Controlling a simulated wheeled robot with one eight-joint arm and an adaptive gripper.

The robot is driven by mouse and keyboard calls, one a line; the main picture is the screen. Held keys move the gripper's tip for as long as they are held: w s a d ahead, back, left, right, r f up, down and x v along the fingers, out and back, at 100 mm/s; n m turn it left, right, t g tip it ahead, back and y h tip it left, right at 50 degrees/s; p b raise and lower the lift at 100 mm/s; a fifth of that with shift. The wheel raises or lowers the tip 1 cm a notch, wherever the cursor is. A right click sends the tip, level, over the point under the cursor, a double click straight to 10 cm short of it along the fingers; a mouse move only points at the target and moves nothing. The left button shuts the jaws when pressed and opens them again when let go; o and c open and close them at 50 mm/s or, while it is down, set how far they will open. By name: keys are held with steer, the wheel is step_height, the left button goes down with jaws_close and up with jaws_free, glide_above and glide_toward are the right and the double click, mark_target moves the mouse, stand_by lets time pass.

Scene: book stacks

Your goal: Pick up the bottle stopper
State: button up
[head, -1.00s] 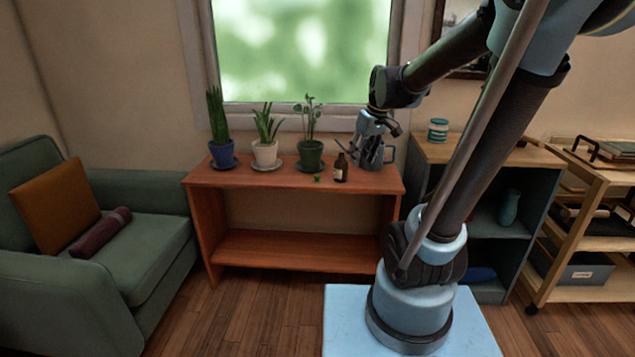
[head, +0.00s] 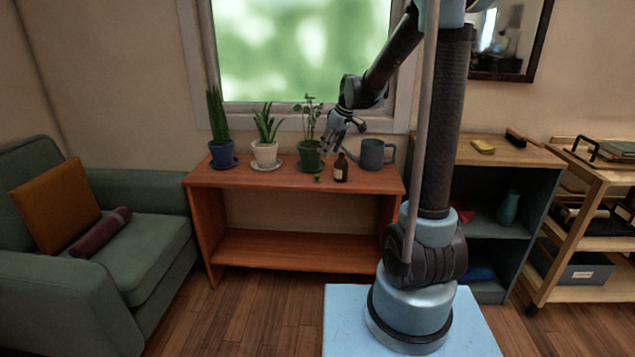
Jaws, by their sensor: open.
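My gripper (head: 333,143) is open and empty. In the picture it shows above and slightly right of the stopper, over the top of the bottle and beside the right plant. Its exact depth over the shelf I cannot tell.
The reddish wooden shelf (head: 255,182) bears three potted plants: a blue pot (head: 222,155), a white pot (head: 265,153) and a green pot (head: 309,155). A grey watering can (head: 374,154) stands right of the bottle. A green armchair (head: 140,245) is at left.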

mark_target(318, 176)
steer(key=shift+s+x, duration=0.2)
steer(key=shift+x, duration=6.75)
steer(key=c, duration=0.8)
